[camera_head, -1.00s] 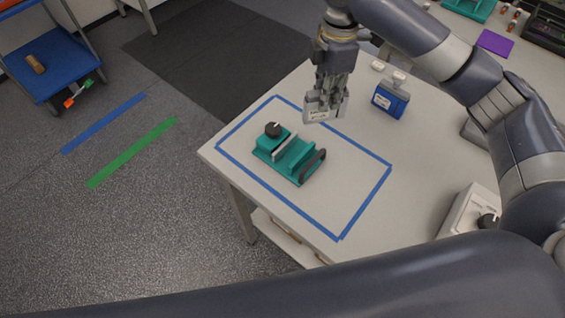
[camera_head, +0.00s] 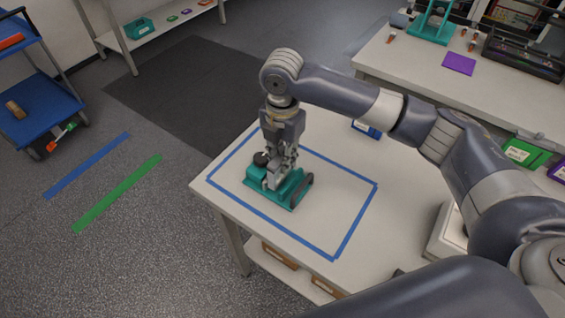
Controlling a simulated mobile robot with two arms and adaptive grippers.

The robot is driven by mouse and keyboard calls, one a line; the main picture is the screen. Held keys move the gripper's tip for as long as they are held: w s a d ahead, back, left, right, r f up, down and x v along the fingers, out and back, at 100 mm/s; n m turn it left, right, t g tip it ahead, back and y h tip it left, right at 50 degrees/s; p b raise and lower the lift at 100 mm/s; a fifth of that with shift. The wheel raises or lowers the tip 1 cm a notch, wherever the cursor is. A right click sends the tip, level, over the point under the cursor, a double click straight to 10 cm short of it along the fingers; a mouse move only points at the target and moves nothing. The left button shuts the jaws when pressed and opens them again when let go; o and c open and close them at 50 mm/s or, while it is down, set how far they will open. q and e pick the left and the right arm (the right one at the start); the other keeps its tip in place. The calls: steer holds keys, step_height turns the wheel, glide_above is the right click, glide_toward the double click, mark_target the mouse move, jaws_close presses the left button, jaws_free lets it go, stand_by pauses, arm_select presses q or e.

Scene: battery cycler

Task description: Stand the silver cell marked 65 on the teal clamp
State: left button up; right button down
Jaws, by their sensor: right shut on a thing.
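The teal clamp (camera_head: 291,193) lies on the near table inside a blue tape outline. It has a black knob (camera_head: 261,159) at its left end and a dark handle at its right end. My right gripper (camera_head: 278,170) points down over the clamp, shut on the silver cell (camera_head: 271,181). The cell is upright at the clamp's middle, partly hidden by the fingers. Its number is too small to read here, and I cannot tell whether it touches the clamp. My left gripper is not in view.
The blue tape outline (camera_head: 345,222) encloses bare table right of the clamp. A white device (camera_head: 447,235) stands at the table's right. A far bench holds a purple mat (camera_head: 459,63) and a teal stand (camera_head: 431,24).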

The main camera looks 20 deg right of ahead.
step_height(320, 180, down, 2)
steer(key=shift+f, duration=0.5)
steer(key=c, duration=1.5)
jaws_free()
steer(key=shift+f, duration=0.15)
step_height(320, 180, up, 12)
steer(key=shift+r+b, duration=0.2)
steer(key=shift+b, duration=0.85)
steer(key=shift+f, duration=0.1)
